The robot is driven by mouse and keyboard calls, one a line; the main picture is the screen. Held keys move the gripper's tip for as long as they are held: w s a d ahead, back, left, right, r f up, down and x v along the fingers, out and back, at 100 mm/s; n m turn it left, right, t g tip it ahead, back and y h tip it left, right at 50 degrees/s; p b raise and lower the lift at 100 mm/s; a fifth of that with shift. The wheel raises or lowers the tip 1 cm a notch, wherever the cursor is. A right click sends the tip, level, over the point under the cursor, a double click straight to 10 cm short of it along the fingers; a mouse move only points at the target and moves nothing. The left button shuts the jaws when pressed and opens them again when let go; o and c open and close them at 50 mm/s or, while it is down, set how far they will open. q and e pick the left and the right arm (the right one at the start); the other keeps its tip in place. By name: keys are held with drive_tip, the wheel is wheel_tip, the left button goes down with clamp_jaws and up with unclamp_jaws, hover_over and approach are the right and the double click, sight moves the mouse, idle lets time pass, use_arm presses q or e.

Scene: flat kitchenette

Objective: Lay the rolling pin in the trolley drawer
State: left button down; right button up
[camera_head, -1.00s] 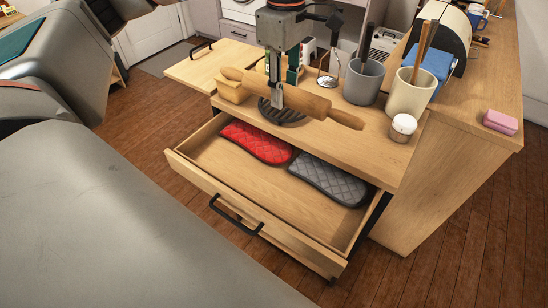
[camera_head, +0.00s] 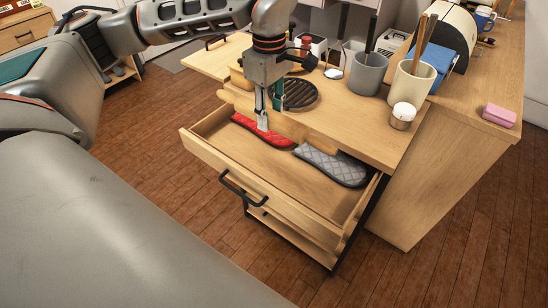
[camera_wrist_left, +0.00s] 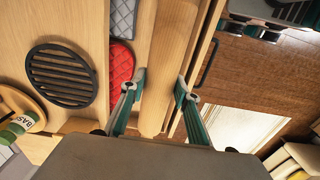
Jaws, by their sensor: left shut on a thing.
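The wooden rolling pin (camera_head: 290,126) is held by my left gripper (camera_head: 262,119), whose fingers close around its middle. In the left wrist view the pin (camera_wrist_left: 168,65) lies between the two fingers. The trolley drawer (camera_head: 205,146) is pulled open. The pin is over the drawer near the trolley top's front edge; its height above the drawer floor is hard to tell. A red mitt (camera_head: 270,137) and a grey quilted mitt (camera_head: 332,164) lie in the drawer, the red one partly hidden by my gripper.
On the trolley top are a black round trivet (camera_head: 300,94), a grey cup (camera_head: 367,74), a cream utensil pot (camera_head: 410,88) and a white-lidded jar (camera_head: 402,116). A pink block (camera_head: 499,115) sits on the right counter. The drawer's front half is clear.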

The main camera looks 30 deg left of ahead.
sight(270, 127)
use_arm(q)
wheel_tip(270, 127, down, 16)
drive_tip(key=shift+r+b, duration=0.1)
drive_tip(key=shift+b, duration=0.35)
drive_tip(key=c, duration=1.5)
unclamp_jaws()
drive_tip(key=shift+f, duration=0.2)
wheel_tip(270, 127, up, 12)
drive_tip(key=shift+r+p, duration=0.2)
drive_tip(key=shift+p, duration=0.2)
